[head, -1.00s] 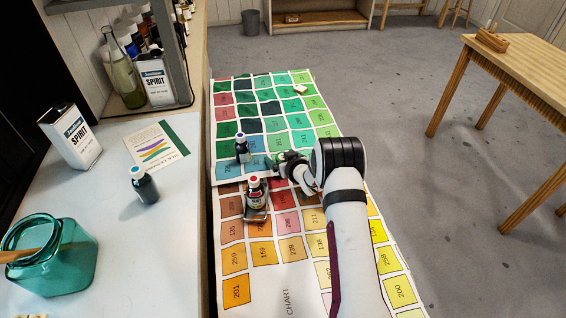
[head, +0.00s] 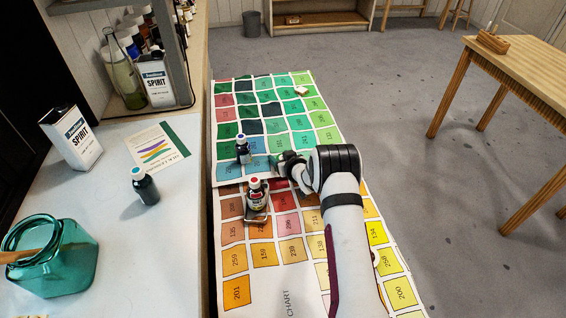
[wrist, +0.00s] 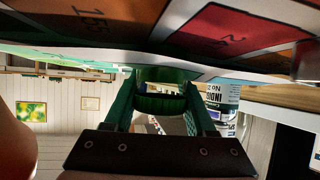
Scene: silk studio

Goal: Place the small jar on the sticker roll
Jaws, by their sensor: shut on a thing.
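My gripper (head: 283,163) is low over the printed colour chart at the middle of the head view. In the wrist view its two green fingers (wrist: 162,112) are closed on a rounded green thing, which I take to be the small jar (wrist: 160,88); its outline is partly hidden by the fingers. In the head view my arm hides most of it. I cannot pick out the sticker roll for certain; a small pale piece (head: 300,91) lies on the chart's far part, too small to identify.
A blue-capped dark bottle (head: 243,150) stands left of my gripper. A red-capped bottle (head: 257,196) stands nearer, in front of it. The left bench holds a dark bottle (head: 144,187), a teal glass jar (head: 68,262) and a spirit tin (head: 70,138). The chart's near part (head: 290,285) is clear.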

